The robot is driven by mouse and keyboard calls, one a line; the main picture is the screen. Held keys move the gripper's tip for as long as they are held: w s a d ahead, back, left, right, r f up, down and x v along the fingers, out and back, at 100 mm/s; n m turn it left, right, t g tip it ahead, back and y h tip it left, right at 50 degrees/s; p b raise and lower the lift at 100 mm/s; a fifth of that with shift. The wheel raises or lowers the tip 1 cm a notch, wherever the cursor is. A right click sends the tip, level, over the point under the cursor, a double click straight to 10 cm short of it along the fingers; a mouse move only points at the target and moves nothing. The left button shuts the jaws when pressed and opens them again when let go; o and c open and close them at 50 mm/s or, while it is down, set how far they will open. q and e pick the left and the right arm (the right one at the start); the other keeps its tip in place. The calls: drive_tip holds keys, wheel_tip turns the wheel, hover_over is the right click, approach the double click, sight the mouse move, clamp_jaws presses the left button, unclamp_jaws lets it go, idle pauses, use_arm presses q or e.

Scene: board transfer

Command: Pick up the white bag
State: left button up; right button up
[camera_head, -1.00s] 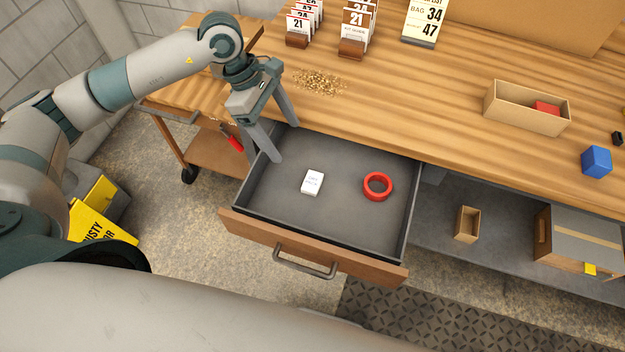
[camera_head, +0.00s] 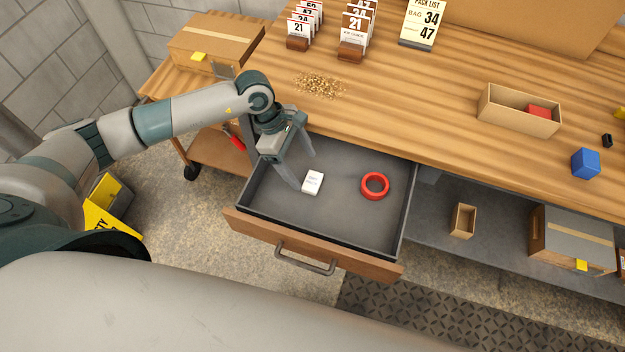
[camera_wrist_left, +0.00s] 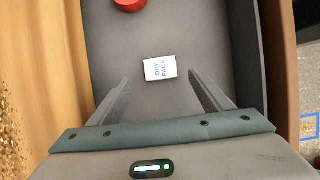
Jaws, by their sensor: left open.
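The white bag (camera_head: 313,182) lies flat on the floor of the open drawer (camera_head: 330,218), left of its middle. In the left wrist view the bag (camera_wrist_left: 160,68) carries the print "DRY PACK" and lies just ahead of the fingertips, between their lines. My left gripper (camera_head: 304,172) is over the left part of the drawer, its fingers spread and pointing down. In the left wrist view the gripper (camera_wrist_left: 160,82) is open with nothing between its fingers. My right gripper is not in view.
A red ring of tape (camera_head: 375,186) lies right of the bag in the drawer. The drawer walls stand around both.

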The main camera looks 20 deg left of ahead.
sight(311, 180)
use_arm(q)
drive_tip(key=shift+p+x, duration=0.9)
drive_tip(key=shift+p, duration=0.1)
drive_tip(key=shift+p+x, duration=0.45)
drive_tip(key=shift+x, duration=0.7)
drive_tip(key=shift+d+f, duration=0.25)
drive_tip(key=shift+f, duration=0.25)
drive_tip(key=c, duration=1.1)
